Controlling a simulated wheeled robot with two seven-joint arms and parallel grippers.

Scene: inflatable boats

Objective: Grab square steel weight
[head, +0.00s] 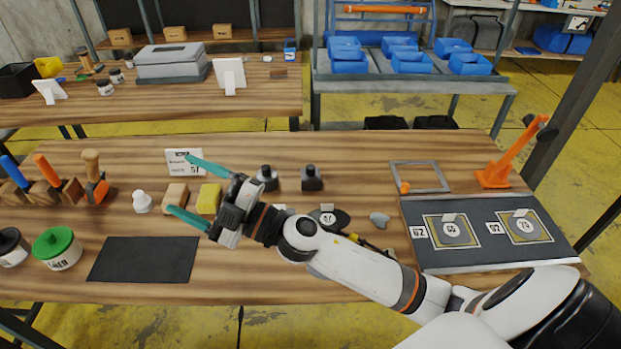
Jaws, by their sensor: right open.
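Two dark steel weights with knobs stand on the wooden workbench (340,150), behind my right forearm. The right one (311,181) looks square-sided. The left one (267,180) looks rounder and stands close to my wrist. My right gripper (181,183) is open, with its two teal fingers pointing left. It appears to be above the bench, left of both weights, with nothing seen held between the fingers. A wooden block (174,193) and a yellow block (209,200) show near the fingers. My left gripper is not in view.
A white card (184,168) stands behind the fingers. A white knobbed piece (142,202), a green-lidded jar (57,249) and a dark mat (143,259) lie left. A dark board (480,206), a grey frame (420,164) and an orange clamp-like stand (499,170) are right.

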